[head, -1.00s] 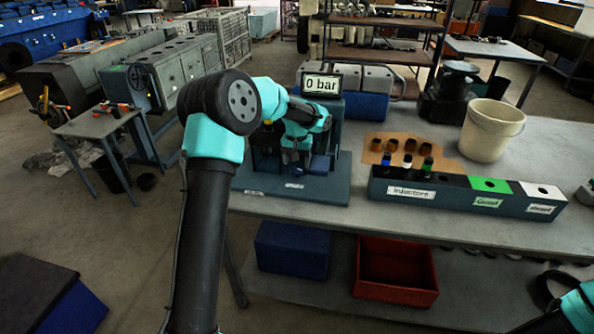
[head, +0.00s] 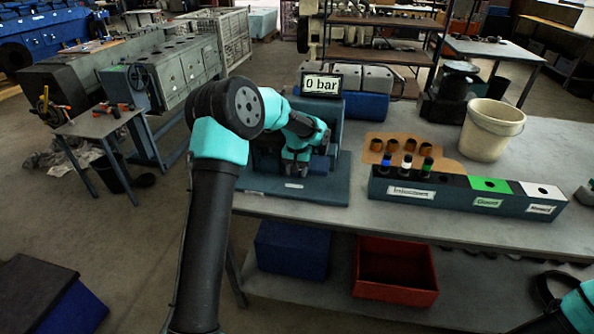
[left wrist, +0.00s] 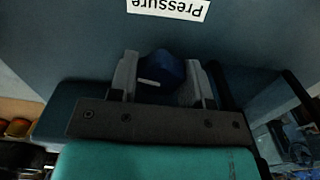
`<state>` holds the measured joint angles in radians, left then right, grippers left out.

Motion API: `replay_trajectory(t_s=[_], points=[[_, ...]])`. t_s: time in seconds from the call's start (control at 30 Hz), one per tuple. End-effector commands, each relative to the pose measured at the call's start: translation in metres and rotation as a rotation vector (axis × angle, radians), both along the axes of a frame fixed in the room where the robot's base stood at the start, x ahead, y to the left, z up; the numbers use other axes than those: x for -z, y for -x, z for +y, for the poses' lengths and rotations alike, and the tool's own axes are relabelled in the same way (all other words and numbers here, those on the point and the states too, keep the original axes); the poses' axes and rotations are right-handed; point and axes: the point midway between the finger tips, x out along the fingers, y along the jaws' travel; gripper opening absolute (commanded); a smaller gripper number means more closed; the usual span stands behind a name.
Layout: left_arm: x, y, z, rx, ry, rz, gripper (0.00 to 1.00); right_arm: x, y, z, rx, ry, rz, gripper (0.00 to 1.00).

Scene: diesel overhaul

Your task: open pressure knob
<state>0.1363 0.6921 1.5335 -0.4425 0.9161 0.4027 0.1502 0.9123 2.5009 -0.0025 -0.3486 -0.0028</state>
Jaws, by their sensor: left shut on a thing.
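The blue pressure knob (left wrist: 162,68), with a pale mark on it, sits on the blue-grey face of the test stand, by an upside-down "Pressure" label (left wrist: 168,8) in the left wrist view. My left gripper (left wrist: 161,78) is shut on the knob, one finger on each side. In the head view, my left gripper (head: 294,166) is at the test stand (head: 325,190), and its arm hides the knob there. The display (head: 321,84) on top of the stand reads "0 bar". My right gripper is out of view; only part of that arm shows at the lower right.
Right of the stand, a rack (head: 470,198) has sections labelled for injectors, good and reset. Several injectors with coloured tops stand in it. Brown cups on a cardboard sheet (head: 450,153) and a white bucket (head: 490,130) are behind. Blue and red bins (head: 395,290) sit below.

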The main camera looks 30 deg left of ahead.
Motion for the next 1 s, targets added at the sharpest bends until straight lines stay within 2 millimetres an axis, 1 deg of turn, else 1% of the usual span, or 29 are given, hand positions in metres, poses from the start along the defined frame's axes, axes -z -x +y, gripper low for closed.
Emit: replay_trajectory(t_s=[0.03, 0.17, 0.2, 0.33, 0.6, 0.87, 0.9, 1.0], points=[[-0.0002, 0.0, 0.0, 0.0, 0.0, 0.0, 0.34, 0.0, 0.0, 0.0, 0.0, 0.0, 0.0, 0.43], [-0.0002, 0.0, 0.0, 0.0, 0.0, 0.0, 0.21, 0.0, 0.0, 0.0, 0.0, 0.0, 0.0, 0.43], [-0.0003, -0.0001, 0.0, 0.0, 0.0, 0.0, 0.21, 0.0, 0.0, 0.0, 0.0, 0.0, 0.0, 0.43], [-0.0003, -0.0001, 0.0, -0.023, 0.0, 0.0, 0.21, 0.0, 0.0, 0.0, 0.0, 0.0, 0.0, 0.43], [-0.0004, -0.0001, -0.0001, -0.128, 0.0, 0.0, 0.21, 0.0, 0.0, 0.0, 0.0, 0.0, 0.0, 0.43], [-0.0005, -0.0001, -0.0001, -0.131, 0.0, -0.001, 0.21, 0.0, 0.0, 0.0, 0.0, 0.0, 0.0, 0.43], [-0.0005, -0.0001, -0.0001, -0.131, 0.0, -0.001, 0.48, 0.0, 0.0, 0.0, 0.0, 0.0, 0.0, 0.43], [-0.0005, -0.0001, 0.0, -0.131, 0.0, 0.0, 0.58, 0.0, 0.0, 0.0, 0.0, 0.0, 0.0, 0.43]])
